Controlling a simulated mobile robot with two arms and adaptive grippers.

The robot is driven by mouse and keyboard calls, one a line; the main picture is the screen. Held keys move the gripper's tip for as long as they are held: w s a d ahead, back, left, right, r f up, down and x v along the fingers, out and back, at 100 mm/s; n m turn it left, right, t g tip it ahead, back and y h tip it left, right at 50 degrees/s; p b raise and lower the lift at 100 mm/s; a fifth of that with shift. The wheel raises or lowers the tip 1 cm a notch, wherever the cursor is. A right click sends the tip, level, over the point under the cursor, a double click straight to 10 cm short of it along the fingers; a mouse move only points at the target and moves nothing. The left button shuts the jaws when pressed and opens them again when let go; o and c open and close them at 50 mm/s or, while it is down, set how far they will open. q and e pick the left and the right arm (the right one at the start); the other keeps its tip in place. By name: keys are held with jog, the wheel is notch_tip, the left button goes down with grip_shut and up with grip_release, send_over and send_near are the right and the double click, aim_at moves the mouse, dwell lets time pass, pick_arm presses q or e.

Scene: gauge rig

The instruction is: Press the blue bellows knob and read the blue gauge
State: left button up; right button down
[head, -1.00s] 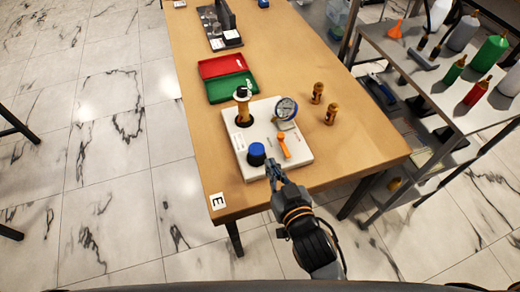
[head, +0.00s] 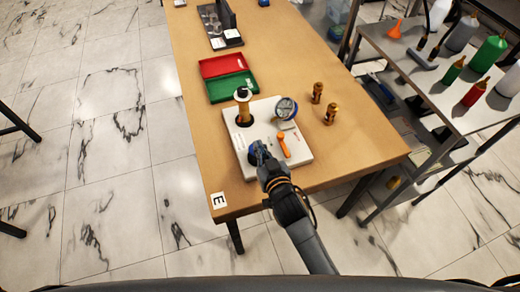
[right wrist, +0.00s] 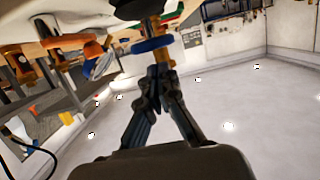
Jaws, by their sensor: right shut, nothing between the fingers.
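The blue bellows knob (head: 252,156) stands on the front left of a white rig board (head: 299,153), partly hidden by my right gripper. My right gripper (head: 260,147) is shut with nothing between its fingers, and its tips are at the knob. In the right wrist view the closed fingertips (right wrist: 160,59) are close to the blue knob (right wrist: 152,45); I cannot tell whether they touch or press it. The round gauge (head: 286,108) with a dark rim stands at the board's back right; its needle is too small to read. My left gripper is not in view.
An orange lever (head: 284,145) stands right of the knob. Two brass pieces (head: 317,93) (head: 331,114) stand right. Red (head: 222,66) and green (head: 232,87) trays lie behind.

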jog(key=shift+f, duration=0.7)
notch_tip(320, 180, down, 3)
jog(key=shift+r+b, duration=0.1)
jog(key=shift+b, duration=0.9)
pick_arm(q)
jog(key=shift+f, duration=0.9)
pick_arm(e)
jog(key=shift+s, duration=0.1)
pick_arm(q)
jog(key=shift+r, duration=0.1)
pick_arm(e)
jog(key=shift+r+p, duration=0.3)
jog(key=shift+p, duration=0.15)
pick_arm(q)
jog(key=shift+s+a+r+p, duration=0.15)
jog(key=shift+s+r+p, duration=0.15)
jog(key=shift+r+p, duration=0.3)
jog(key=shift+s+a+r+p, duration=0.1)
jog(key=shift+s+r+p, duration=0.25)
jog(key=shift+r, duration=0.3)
pick_arm(e)
jog(key=s+d+r, duration=0.3)
jog(key=s+r, duration=0.3)
jog(key=s, duration=0.3)
jog(key=shift+r, duration=0.15)
